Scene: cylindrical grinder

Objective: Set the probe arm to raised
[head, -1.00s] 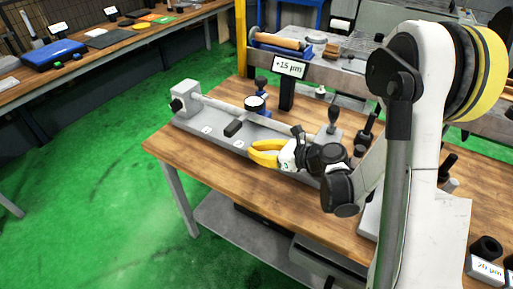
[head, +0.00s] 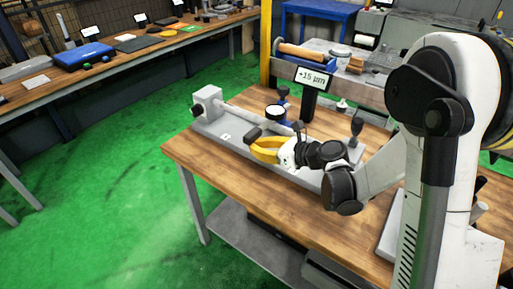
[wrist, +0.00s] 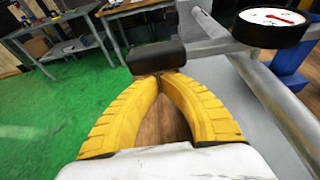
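The probe arm is a grey bar with a black block-shaped handle (wrist: 156,57) at its end. The bar runs right to the round dial gauge (wrist: 272,22). In the head view the handle (head: 253,133) sticks out in front of the bench fixture, and the dial gauge (head: 275,112) is behind it. My gripper (head: 259,147) has yellow fingers that meet at their tips right at the handle. In the wrist view my gripper (wrist: 159,78) appears shut with nothing between the fingers. The handle overlaps the tips; I cannot tell whether they touch.
The grey fixture (head: 226,137) with its long bar stands on the wooden table (head: 205,163). A display reading +15 µm (head: 313,77) stands behind it. Black knobs rise at its right end. The green floor (head: 110,190) left of the table is clear.

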